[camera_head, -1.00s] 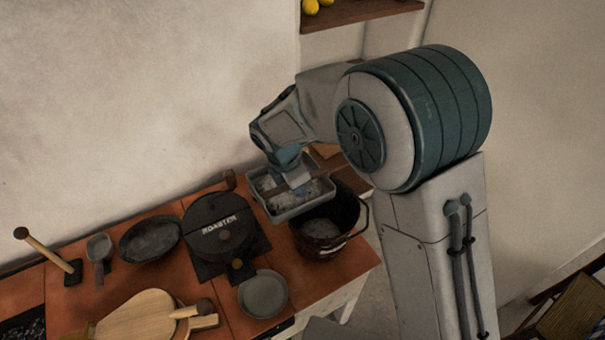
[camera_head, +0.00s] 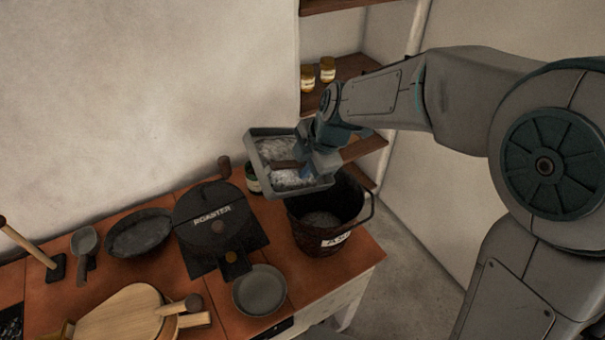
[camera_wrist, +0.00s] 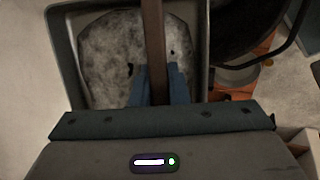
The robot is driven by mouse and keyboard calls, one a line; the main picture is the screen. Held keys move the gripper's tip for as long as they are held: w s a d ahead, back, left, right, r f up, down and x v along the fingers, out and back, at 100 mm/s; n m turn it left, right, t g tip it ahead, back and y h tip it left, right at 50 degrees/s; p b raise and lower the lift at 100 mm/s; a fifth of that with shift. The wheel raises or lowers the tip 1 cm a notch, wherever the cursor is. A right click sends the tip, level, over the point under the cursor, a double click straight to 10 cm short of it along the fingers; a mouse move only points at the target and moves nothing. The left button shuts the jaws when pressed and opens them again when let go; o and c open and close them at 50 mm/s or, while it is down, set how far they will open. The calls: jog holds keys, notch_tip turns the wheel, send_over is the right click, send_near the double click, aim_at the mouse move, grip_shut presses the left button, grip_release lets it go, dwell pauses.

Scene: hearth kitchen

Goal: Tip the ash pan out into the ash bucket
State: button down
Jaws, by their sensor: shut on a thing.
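The ash pan (camera_head: 257,166) is a grey rectangular tray with pale ash in it and a brown bar across its middle. In the head view it is tilted, its open face towards the camera, above and slightly left of the ash bucket (camera_head: 317,238). The bucket is dark, with a white label and a wire handle, and stands at the counter's right end. My gripper (camera_head: 304,165) is shut on the pan's bar. In the wrist view, my fingers (camera_wrist: 160,85) straddle the bar (camera_wrist: 154,40), with ash on both sides. The bucket's dark rim shows at upper right.
A black roaster (camera_head: 215,225) sits left of the bucket, with a grey plate (camera_head: 260,290) in front. Wall shelves (camera_head: 345,68) with jars rise behind my gripper. Bare floor lies right of the counter.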

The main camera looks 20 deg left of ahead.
jog(key=shift+w+d+r+m+g+y+b, duration=0.15)
jog(key=shift+d+y+b, duration=0.55)
jog(key=shift+b, duration=2.45)
jog(key=shift+d+r+m+g+y+b, duration=0.15)
jog(key=shift+y+b, duration=1)
jog(key=shift+b, duration=2.05)
jog(key=shift+w+d+r+y+b, duration=0.1)
jog(key=shift+d+y+b, duration=0.6)
jog(key=shift+b, duration=2.45)
jog(key=shift+r+y+b, duration=0.35)
jog(key=shift+y+b, duration=0.3)
jog(key=shift+b, duration=0.3)
jog(key=shift+a+r+h+p, duration=0.15)
jog(key=shift+a+h+p, duration=0.2)
jog(key=shift+p, duration=1.15)
jog(key=p, duration=0.2)
jog(key=h+p, duration=0.1)
jog(key=p, duration=0.2)
jog(key=shift+s+a+h, duration=0.1)
jog(key=shift+a+h, duration=0.15)
jog(key=shift+a, duration=0.05)
jog(key=shift+a+f+h+p, duration=0.2)
jog(key=shift+f+h+p, duration=0.3)
jog(key=shift+p, duration=0.95)
